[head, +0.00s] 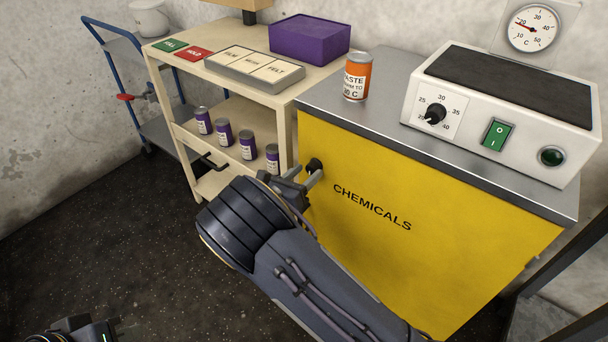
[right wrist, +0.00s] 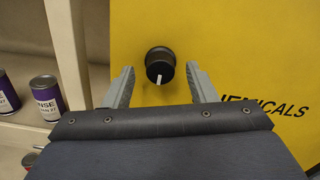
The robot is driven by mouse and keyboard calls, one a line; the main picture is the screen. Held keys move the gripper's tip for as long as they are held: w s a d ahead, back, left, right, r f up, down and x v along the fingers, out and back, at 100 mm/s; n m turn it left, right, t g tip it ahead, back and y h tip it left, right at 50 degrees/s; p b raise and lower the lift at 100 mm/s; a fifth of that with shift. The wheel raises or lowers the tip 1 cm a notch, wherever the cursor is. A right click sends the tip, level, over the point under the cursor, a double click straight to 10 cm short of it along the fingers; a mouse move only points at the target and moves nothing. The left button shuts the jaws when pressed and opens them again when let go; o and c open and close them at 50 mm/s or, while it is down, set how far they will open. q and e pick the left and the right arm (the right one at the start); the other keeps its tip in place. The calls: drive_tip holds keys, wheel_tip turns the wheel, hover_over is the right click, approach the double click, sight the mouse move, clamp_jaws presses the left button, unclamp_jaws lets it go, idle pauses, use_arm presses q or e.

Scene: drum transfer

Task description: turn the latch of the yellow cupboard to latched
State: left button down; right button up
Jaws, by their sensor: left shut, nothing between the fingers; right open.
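The yellow cupboard (head: 400,260), marked CHEMICALS, stands at the right under a grey top. Its latch is a round black knob (head: 314,164) at the door's upper left. In the right wrist view the latch knob (right wrist: 160,63) shows a white mark pointing roughly straight down. My right gripper (head: 304,175) is open in front of the knob, with one finger on either side and visible gaps between. In the right wrist view the fingers (right wrist: 160,80) flank the knob without touching it. My left gripper (head: 122,329) is shut and empty at the bottom left, partly cut off.
A cream shelf cart (head: 290,130) stands left of the cupboard, with several purple cans (head: 247,145) on its middle shelf. An orange can (head: 357,77) and a white heater unit (head: 500,105) stand on the cupboard top. The dark floor at left is clear.

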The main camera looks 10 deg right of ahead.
drive_tip(key=c, duration=1)
drive_tip(key=m+b, duration=0.2)
drive_tip(key=m, duration=0.1)
drive_tip(key=m+b, duration=0.1)
drive_tip(key=shift+f+m, duration=0.25)
drive_tip(key=shift+m, duration=0.05)
drive_tip(key=m+b, duration=0.3)
drive_tip(key=m, duration=0.1)
drive_tip(key=shift+m, duration=0.3)
drive_tip(key=m+b, duration=0.6)
drive_tip(key=shift+s+f, duration=0.1)
drive_tip(key=shift+m+b, duration=1.2)
drive_tip(key=shift+m, duration=0.1)
drive_tip(key=shift+r, duration=0.2)
